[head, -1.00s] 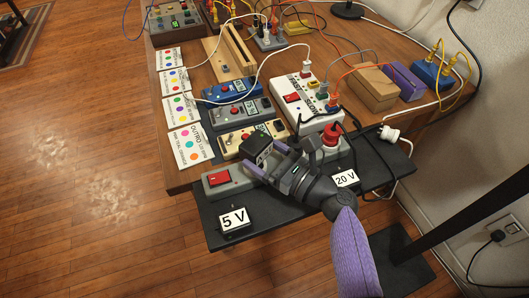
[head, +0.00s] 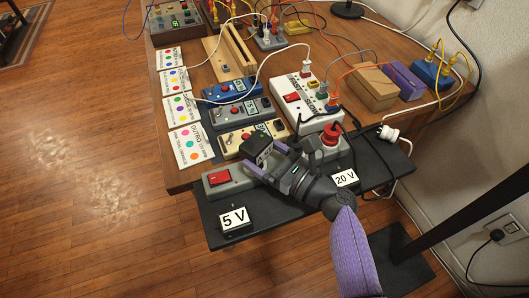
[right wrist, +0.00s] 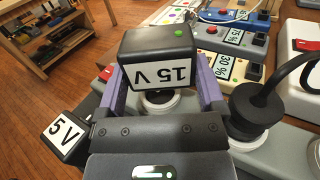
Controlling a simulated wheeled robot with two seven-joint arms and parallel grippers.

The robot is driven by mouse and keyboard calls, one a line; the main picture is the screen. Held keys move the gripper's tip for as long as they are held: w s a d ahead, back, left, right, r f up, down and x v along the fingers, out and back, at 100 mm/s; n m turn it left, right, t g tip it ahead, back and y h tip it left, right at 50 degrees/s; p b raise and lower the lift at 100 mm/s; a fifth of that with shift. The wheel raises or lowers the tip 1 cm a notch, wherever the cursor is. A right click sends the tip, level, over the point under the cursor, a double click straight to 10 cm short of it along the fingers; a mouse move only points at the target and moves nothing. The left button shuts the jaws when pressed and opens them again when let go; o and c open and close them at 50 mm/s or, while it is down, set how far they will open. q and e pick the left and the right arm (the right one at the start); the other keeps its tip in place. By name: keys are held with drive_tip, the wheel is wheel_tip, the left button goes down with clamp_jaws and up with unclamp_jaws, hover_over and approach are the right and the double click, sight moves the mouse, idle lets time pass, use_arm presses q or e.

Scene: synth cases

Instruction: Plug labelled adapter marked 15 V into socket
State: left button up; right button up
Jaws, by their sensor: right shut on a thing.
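The black adapter (right wrist: 158,52) with an upside-down "15 V" label and a green dot is between the fingers of my right gripper (right wrist: 165,85). In the head view, my right gripper (head: 268,163) is shut on this adapter (head: 258,148) over the grey power strip (head: 245,181). Below the adapter, the right wrist view shows a round socket (right wrist: 159,105), partly hidden by the gripper. I cannot tell whether the adapter touches it. My left gripper is not in view.
Black adapters marked 5 V (head: 234,219) and 20 V (head: 345,178) lie on the dark shelf (head: 285,215). The strip has a red switch (head: 219,177) and a red plug (head: 330,134). Effect pedals (head: 249,137) and a white box (head: 307,102) stand close behind. Cables run at right.

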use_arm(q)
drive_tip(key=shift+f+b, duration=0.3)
use_arm(e)
drive_tip(key=shift+f, duration=0.4)
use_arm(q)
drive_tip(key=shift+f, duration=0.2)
use_arm(e)
drive_tip(key=shift+f, duration=0.2)
use_arm(q)
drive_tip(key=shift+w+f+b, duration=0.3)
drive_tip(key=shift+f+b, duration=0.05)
drive_tip(key=shift+b, duration=0.15)
use_arm(e)
drive_tip(key=shift+f, duration=0.4)
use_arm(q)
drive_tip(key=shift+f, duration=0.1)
use_arm(e)
drive_tip(key=shift+f, duration=0.1)
drive_tip(key=o, duration=1.2)
drive_tip(key=p+v, duration=0.2)
drive_tip(key=v, duration=0.7)
drive_tip(key=shift+s+d, duration=0.35)
drive_tip(key=shift+d, duration=0.05)
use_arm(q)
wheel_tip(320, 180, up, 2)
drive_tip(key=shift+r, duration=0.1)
